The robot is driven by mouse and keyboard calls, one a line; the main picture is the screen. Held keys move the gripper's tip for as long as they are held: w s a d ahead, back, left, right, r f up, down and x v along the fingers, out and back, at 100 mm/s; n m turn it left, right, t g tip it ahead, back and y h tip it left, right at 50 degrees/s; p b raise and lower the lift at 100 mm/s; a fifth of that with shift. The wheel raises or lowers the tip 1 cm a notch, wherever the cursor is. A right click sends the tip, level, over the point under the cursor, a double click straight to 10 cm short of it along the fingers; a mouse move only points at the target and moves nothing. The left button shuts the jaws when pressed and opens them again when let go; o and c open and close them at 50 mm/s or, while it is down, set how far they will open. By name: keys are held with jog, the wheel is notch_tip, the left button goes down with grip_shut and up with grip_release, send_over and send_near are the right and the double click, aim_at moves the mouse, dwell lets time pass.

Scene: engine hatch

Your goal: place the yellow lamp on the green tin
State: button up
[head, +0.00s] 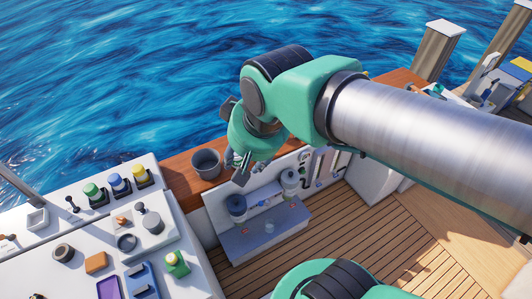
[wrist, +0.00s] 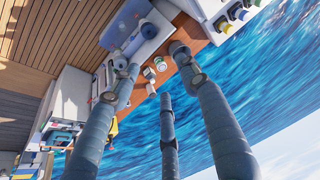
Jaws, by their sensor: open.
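My gripper (head: 240,168) is open and empty above the wooden ledge; in the wrist view its three fingers (wrist: 153,74) are spread apart. Small pale round items (wrist: 149,73), one greenish, show between the fingertips, apparently on the ledge; in the head view my gripper hides that spot. A yellow piece (wrist: 113,128) shows beside a finger, and a bit of yellow (head: 366,73) shows behind my arm; I cannot tell if either is the lamp. A yellow-topped round thing (head: 141,174) and a green-topped one (head: 92,190) stand in dark holders on the left console. Which is the tin is unclear.
A grey bucket (head: 206,163) stands on the wooden ledge (head: 178,182), left of my gripper. The white console (head: 60,225) holds several small items, including a green container (head: 177,262). A grey-blue unit with cylinders (head: 262,232) is below my gripper. Water lies beyond the ledge.

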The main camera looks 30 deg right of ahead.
jog(key=shift+t+h, duration=0.3)
jog(key=shift+t, duration=0.1)
jog(key=s+d, duration=0.1)
jog(key=s+d+r, duration=0.2)
jog(key=s, duration=0.1)
jog(key=shift+s+d+r, duration=0.1)
jog(key=shift+d, duration=0.2)
notch_tip(320, 180, down, 16)
jog(key=b, duration=1.6)
